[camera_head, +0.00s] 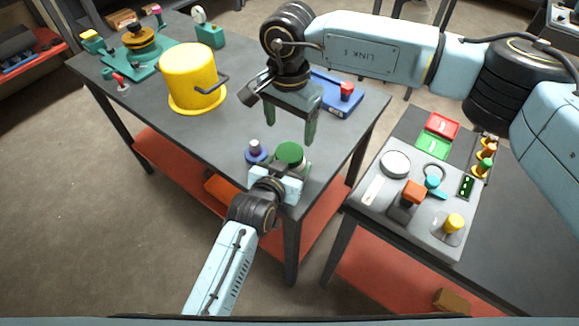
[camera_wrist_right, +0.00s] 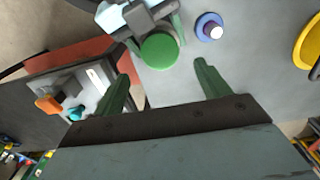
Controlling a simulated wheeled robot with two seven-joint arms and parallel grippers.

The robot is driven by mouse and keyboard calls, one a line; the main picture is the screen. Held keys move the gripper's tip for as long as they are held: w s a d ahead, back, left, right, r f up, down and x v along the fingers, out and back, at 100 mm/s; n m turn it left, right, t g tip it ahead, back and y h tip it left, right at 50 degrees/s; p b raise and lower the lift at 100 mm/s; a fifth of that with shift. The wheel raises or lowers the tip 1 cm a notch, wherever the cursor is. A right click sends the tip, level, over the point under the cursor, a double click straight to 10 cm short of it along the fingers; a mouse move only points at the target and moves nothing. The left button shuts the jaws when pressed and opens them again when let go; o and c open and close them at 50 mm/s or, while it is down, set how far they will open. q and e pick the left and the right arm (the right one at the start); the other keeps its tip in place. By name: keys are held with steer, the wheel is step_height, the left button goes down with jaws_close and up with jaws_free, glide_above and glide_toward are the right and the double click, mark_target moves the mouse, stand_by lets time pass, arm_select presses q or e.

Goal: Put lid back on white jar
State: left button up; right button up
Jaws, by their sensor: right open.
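A round green lid (camera_head: 289,152) is at the near right part of the dark table. A pale body, likely the white jar, shows only a little under it and is mostly hidden by my left gripper. The green lid also shows from above in the right wrist view (camera_wrist_right: 160,51). My left gripper (camera_head: 277,172) is at the near side of the jar, with its fingers on either side; whether they grip it is unclear. My right gripper (camera_head: 290,138) is open and empty, above the table and the green lid, with its fingers pointing down.
A small blue round piece with a pale knob (camera_head: 256,151) stands just left of the green lid. A yellow pot (camera_head: 192,77) stands farther left. A blue tray (camera_head: 335,97) lies behind my right gripper. A grey panel (camera_head: 410,205) with knobs is on the right table.

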mark_target(290, 151)
step_height(290, 151, down, 7)
steer(key=shift+f, duration=0.2)
stand_by(0.3)
steer(key=c, duration=1)
steer(key=o, duration=1.2)
steer(key=shift+c, duration=0.2)
step_height(290, 151, up, 12)
